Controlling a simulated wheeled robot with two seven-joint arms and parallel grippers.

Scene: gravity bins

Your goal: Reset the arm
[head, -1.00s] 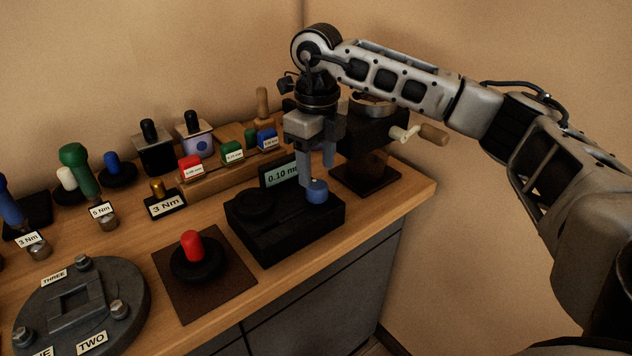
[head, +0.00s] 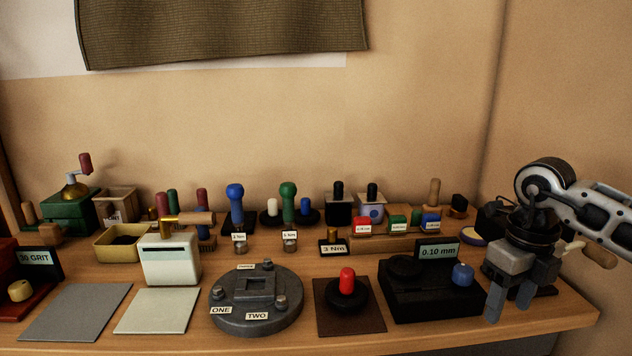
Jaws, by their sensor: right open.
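My right gripper (head: 508,310) hangs at the right end of the bench with its fingers pointing down. Its two grey fingers are apart, with nothing seen between them. It is to the right of the black box (head: 425,303) that has a blue knob (head: 463,274) and a 0.10 mm display (head: 437,252). The gripper hides part of the dark device behind it. My left gripper is not in view.
A round grey fixture (head: 235,318) and a red-handled stamp (head: 347,281) on a brown mat (head: 375,320) stand left of the box. Several handled tools, blocks and a white box (head: 170,262) line the bench. A wall is behind.

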